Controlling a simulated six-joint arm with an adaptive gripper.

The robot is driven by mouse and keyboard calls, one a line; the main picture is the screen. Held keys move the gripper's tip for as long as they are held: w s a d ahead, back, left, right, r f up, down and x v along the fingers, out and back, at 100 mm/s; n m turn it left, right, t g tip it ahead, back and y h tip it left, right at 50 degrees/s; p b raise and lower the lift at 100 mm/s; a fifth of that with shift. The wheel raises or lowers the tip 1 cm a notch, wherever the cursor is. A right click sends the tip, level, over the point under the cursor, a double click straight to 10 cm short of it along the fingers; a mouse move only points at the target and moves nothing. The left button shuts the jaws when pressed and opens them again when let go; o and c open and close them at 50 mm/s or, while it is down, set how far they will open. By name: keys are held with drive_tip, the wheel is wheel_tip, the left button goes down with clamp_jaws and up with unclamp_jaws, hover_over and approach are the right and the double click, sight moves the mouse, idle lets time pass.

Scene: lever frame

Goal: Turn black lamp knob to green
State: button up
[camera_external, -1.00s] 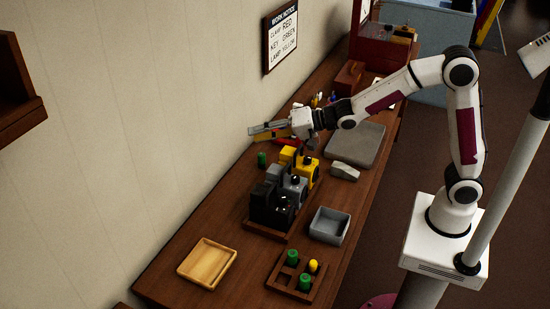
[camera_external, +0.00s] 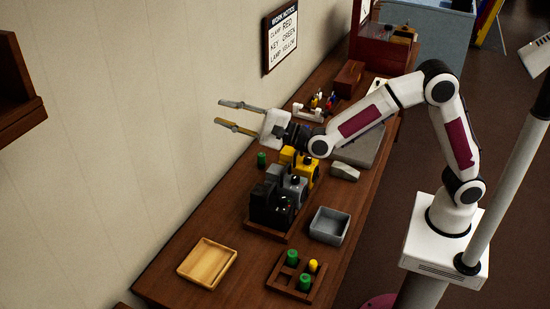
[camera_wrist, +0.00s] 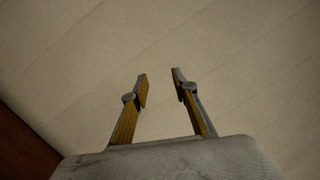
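The black lamp (camera_external: 264,207) stands at the near end of a row of three similar devices in a wooden tray, in the external view. Small dark knob parts with tiny red and green spots show on its right side, too small to tell the setting. A grey device (camera_external: 288,185) and a yellow device (camera_external: 306,168) stand behind it. My gripper (camera_external: 218,112) is open and empty, above and behind the row, pointing left towards the wall. In the wrist view its fingers (camera_wrist: 160,75) are apart with only the wall between them.
A wall notice (camera_external: 281,38) reads clamp red, key green, lamp yellow. A green cylinder (camera_external: 262,159) stands left of the row. A grey bin (camera_external: 329,225), a wooden tray (camera_external: 207,262) and a peg holder (camera_external: 277,280) lie nearer. Table space between them is free.

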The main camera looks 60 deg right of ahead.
drive_tip(key=s+a+f+m+g+h, duration=0.1)
drive_tip(key=s+f+m+g+h, duration=0.4)
drive_tip(key=s+f+m+h, duration=0.6)
drive_tip(key=s+a+f+m+g+h, duration=0.3)
drive_tip(key=s+m+h, duration=0.5)
drive_tip(key=m, duration=0.8)
drive_tip(key=g, duration=0.1)
approach(283, 203)
drive_tip(key=x, duration=0.4)
drive_tip(key=shift+s+y, duration=0.1)
drive_tip(key=shift+y, duration=0.3)
drive_tip(key=shift+x, duration=3.85)
drive_tip(key=shift+c, duration=0.4)
